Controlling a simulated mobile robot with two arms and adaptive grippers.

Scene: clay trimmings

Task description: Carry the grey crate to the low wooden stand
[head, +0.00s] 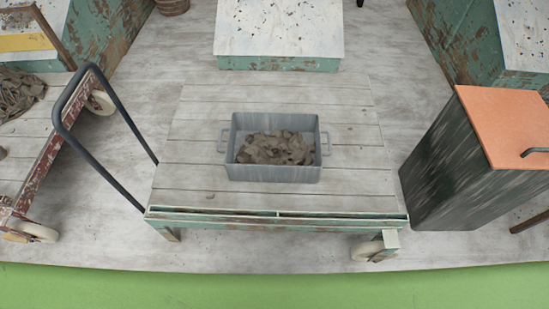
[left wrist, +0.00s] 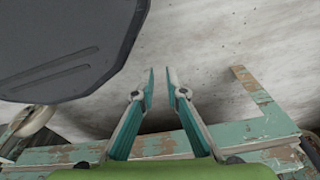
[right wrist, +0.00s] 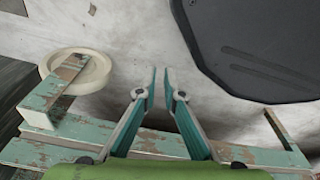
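The grey crate (head: 276,173) sits upright on a plank-topped platform (head: 190,180) in the middle of the head view. It holds brown clay trimmings (head: 275,148) and has a handle at its left and right ends. I cannot tell for sure which piece is the low wooden stand; a low green block (head: 280,25) with a speckled white top stands behind the platform. My left gripper (left wrist: 160,80) and right gripper (right wrist: 159,80) show only in their wrist views. Each is empty, with a narrow gap between its fingers, over the platform's worn green front edge. Neither touches the crate.
A grey tube handle (head: 112,90) rises at the platform's left edge, and a wheel (head: 373,250) shows at its front right. A red-framed trolley (head: 45,165) stands left. A dark bin (head: 450,160) with an orange lid (head: 512,120) stands close on the right.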

